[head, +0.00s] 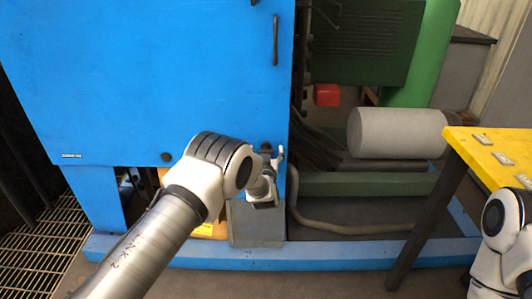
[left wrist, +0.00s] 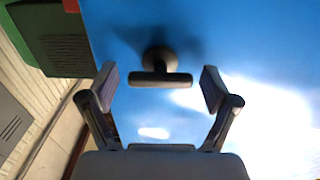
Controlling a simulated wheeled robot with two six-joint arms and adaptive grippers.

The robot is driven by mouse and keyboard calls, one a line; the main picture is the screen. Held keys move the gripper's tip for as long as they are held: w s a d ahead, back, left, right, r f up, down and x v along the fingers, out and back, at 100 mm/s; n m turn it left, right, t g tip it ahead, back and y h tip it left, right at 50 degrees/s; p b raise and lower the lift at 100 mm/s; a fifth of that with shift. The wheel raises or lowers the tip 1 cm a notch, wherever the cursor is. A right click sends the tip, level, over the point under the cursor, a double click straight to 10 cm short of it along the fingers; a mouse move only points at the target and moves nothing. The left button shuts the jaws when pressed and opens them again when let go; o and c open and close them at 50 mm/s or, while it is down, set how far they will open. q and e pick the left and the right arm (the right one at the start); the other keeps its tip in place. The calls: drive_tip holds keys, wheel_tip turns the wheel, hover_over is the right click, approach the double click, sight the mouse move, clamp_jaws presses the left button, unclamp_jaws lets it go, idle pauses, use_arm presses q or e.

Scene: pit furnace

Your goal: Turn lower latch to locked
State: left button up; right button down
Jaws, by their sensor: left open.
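The lower latch (left wrist: 160,78) is a dark T-shaped handle on a round boss, fixed to the blue panel (left wrist: 240,45). In the left wrist view its crossbar lies level across the picture, between the two fingertips with a gap on each side. My left gripper (left wrist: 159,90) is open and points at the panel; I see no contact with the latch. In the head view the left gripper (head: 272,160) is at the lower right of the blue panel (head: 150,80), and my own wrist hides much of that spot. My right gripper is out of view.
A dark vertical handle (head: 275,40) is higher on the panel. A grey cylinder (head: 398,133) and a red block (head: 327,95) are to the right. A yellow table (head: 485,150) stands at the far right, and a floor grating (head: 40,235) is at the left.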

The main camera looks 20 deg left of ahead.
use_arm(q)
drive_tip(key=c, duration=1.2)
drive_tip(key=shift+o, duration=0.2)
drive_tip(key=shift+n, duration=0.3)
drive_tip(key=n, duration=0.4)
drive_tip(key=shift+a, duration=0.1)
drive_tip(key=n, duration=0.4)
drive_tip(key=shift+n+b, duration=0.35)
drive_tip(key=shift+n, duration=0.05)
drive_tip(key=n, duration=0.4)
drive_tip(key=shift+a+f, duration=0.1)
drive_tip(key=shift+n, duration=2.3)
drive_tip(key=shift+f, duration=0.1)
